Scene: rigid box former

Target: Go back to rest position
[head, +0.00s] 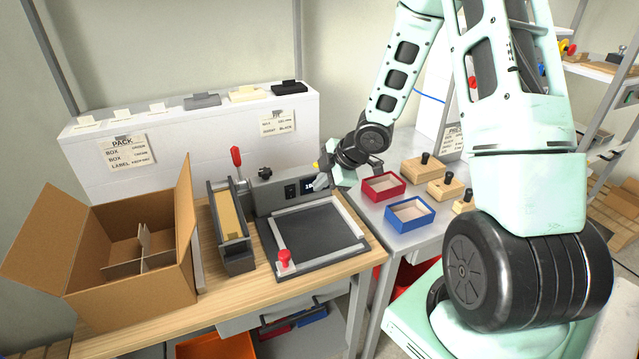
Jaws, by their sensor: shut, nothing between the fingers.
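My gripper (318,174) is in the middle of the head view, at the end of my folded arm. It hangs in the air in front of the grey machine's display, and its small fingers look closed with nothing between them. The far side of the gripper is hidden. The grey box former (318,238) with its dark square plate and light L-shaped edge rails sits on the wooden table below. A red knob (284,257) stands at the plate's front left corner.
An open cardboard box (130,300) with dividers stands at left. A red-handled lever (236,157) rises beside the plate. Right of it, a red tray (384,187), a blue tray (410,215) and wooden blocks (428,169) lie on a grey table. A white ledge (200,130) runs behind.

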